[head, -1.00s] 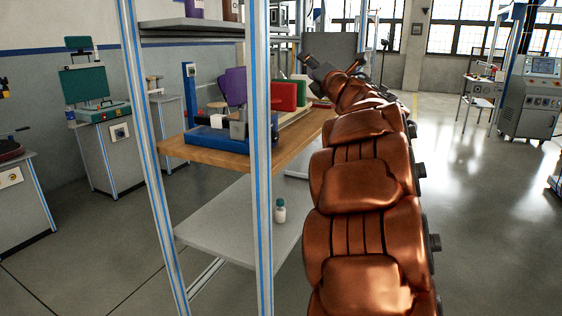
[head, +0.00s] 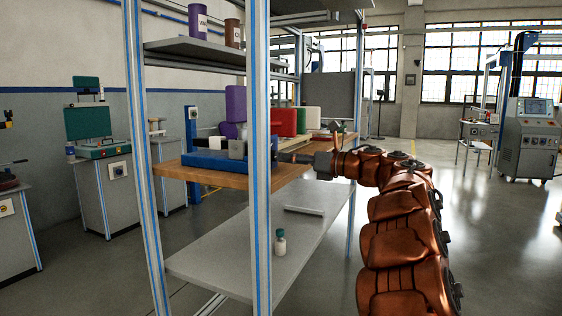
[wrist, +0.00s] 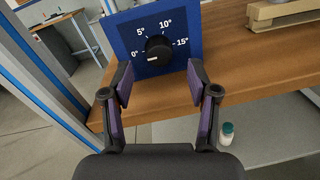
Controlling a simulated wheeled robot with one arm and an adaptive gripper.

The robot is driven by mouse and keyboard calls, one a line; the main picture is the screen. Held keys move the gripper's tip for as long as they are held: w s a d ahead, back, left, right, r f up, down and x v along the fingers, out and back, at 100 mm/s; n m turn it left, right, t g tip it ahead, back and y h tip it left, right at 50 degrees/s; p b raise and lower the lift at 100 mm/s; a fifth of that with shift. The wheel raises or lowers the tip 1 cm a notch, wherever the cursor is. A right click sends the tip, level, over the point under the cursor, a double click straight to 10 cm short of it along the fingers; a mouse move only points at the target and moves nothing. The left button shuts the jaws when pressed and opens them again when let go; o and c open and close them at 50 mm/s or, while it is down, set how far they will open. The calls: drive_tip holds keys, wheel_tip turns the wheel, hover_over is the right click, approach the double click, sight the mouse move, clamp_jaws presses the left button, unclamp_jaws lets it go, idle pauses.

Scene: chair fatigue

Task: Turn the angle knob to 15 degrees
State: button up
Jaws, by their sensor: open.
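The angle knob (wrist: 158,49) is black and round. It sits on a blue panel (wrist: 118,28) with white marks for 0°, 5°, 10° and 15°. Its short white line lies at the lower left of the knob, nearest the 0° mark. My gripper (wrist: 160,76) is open and empty in the wrist view. Its two fingers lie left and right, with the knob beyond and between them, apparently not touched. In the head view my gripper (head: 292,157) is at the right of the wooden bench, partly hard to make out. The knob face is not visible there.
The wooden bench top (head: 172,170) carries a blue device (head: 212,161). A shelf post (head: 258,200) stands in front of it. A white bottle with a green cap (head: 280,243) stands on the lower shelf (head: 225,262).

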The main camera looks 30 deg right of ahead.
sight(277, 156)
drive_tip(key=shift+x, duration=1.8)
clamp_jaws()
drive_tip(key=shift+r, duration=0.1)
